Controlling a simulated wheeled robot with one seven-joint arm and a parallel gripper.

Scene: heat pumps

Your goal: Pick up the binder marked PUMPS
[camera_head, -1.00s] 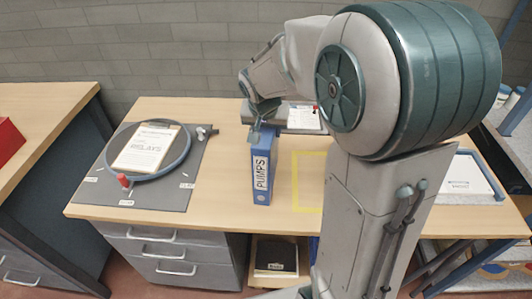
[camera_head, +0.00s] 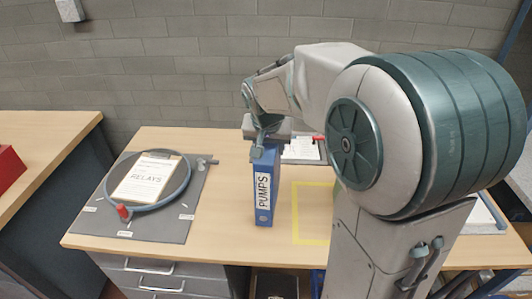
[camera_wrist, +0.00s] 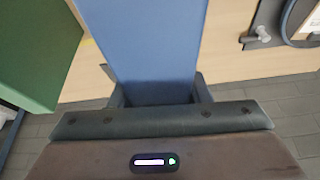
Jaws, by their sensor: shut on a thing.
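The blue binder marked PUMPS (camera_head: 264,197) is upright at the middle of the wooden desk, its white spine label facing me. My gripper (camera_head: 264,148) is at the binder's top edge, shut on it from above. In the wrist view the binder's blue cover (camera_wrist: 150,40) runs up from between the two dark fingers of my gripper (camera_wrist: 160,92). The head view does not show clearly whether the binder's bottom touches the desk.
A grey mat (camera_head: 190,213) at left bears a ring-shaped hose (camera_head: 187,182) around a RELAYS clipboard (camera_head: 147,182). A yellow outlined square (camera_head: 297,226) on the desk (camera_head: 225,228) is right of the binder. A red box (camera_head: 8,166) stands on the left bench.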

